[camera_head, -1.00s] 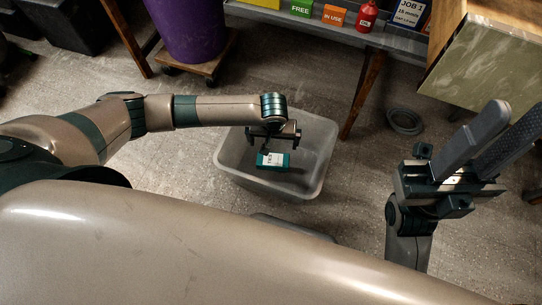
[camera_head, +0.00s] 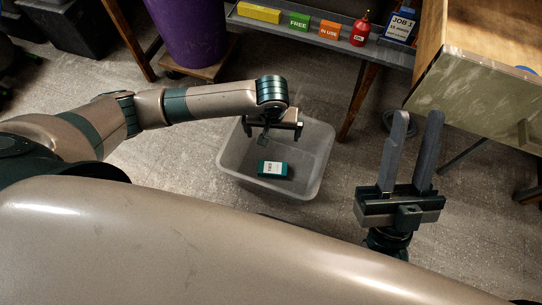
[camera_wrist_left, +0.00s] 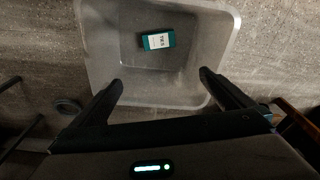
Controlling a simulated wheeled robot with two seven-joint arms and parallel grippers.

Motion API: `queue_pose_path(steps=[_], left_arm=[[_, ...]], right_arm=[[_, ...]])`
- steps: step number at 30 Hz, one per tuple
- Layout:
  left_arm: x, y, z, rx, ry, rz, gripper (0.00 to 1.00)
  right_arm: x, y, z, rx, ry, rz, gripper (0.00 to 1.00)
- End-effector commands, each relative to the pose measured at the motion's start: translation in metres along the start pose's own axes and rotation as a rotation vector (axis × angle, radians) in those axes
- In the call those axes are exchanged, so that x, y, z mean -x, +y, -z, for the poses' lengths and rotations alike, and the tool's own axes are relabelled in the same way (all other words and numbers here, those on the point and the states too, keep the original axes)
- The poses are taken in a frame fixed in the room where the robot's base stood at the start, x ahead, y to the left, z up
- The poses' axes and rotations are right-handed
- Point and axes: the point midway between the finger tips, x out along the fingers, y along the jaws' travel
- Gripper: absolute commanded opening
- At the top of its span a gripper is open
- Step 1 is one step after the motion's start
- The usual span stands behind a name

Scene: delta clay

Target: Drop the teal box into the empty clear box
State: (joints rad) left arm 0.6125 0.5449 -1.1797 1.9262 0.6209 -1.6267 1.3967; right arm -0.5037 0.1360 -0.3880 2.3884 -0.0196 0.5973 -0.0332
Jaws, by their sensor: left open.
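The teal box (camera_head: 272,169) with a white label lies inside the clear box (camera_head: 313,180), on its bottom as far as I can see. In the left wrist view the teal box (camera_wrist_left: 158,40) is apart from both fingers and the clear box (camera_wrist_left: 97,62) surrounds it. My left gripper (camera_head: 268,138) is over the clear box, open and empty; its spread fingers also show in the left wrist view (camera_wrist_left: 161,82). My right gripper (camera_head: 416,117) is to the right of the clear box, its two fingers pointing up, apart, with nothing between them.
A shelf at the back holds a yellow block (camera_head: 259,12), a green FREE block (camera_head: 294,21), an orange IN USE block (camera_head: 330,31), a red bottle (camera_head: 361,30) and a JOB 1 sign (camera_head: 401,25). A purple bin (camera_head: 192,30) stands at the back left. A wooden cabinet (camera_head: 490,50) is at right.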

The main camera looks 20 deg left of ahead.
Motion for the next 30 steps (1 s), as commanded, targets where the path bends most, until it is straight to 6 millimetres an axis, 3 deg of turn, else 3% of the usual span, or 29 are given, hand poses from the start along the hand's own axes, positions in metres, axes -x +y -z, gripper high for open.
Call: queue_pose_path(steps=[3, 9, 30], left_arm=[[0.024, 0.000, 0.001, 0.000, 0.001, -0.001, 1.00], [0.044, 0.000, 0.000, 0.000, 0.000, 0.000, 1.00], [0.049, 0.000, 0.000, 0.000, 0.000, 0.000, 1.00]], right_arm=[[0.007, -0.008, -0.011, -0.019, -0.101, -0.003, 0.31], [0.019, -0.017, -0.024, -0.038, -0.204, -0.004, 0.31], [0.024, -0.020, -0.029, -0.044, -0.233, -0.005, 0.31]])
